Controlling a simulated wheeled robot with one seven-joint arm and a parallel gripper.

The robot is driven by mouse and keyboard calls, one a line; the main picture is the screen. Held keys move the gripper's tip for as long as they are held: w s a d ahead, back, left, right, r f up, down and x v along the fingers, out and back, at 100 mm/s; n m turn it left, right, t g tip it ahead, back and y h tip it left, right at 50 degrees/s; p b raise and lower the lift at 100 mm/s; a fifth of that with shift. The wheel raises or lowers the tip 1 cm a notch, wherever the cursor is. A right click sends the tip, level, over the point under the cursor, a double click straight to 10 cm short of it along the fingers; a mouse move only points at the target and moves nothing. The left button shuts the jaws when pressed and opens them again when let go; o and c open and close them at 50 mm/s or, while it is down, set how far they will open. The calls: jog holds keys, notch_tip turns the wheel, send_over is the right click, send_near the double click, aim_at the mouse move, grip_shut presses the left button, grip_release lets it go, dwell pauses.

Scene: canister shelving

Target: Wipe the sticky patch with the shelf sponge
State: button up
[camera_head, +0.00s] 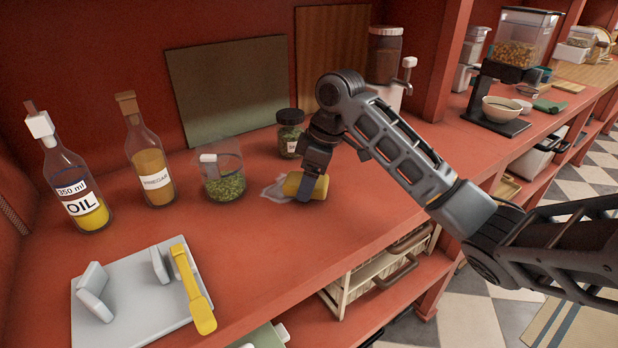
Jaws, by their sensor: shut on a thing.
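My gripper (310,180) is shut on a yellow sponge (292,186). The sponge is low at the red shelf top, at the right side of a pale greyish patch (273,192). It covers part of the patch. I cannot tell how firmly the sponge presses on the surface. The far finger is partly hidden behind the near one and the sponge.
A glass jar of green herbs (223,182) stands left of the patch and a dark-lidded jar (289,138) behind it. Vinegar (151,168) and oil (75,190) bottles stand further left. A grey tray (130,325) with a yellow-handled tool (192,285) lies in front.

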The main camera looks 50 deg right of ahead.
jog(key=shift+f+b, duration=0.3)
jog(key=shift+f, duration=0.2)
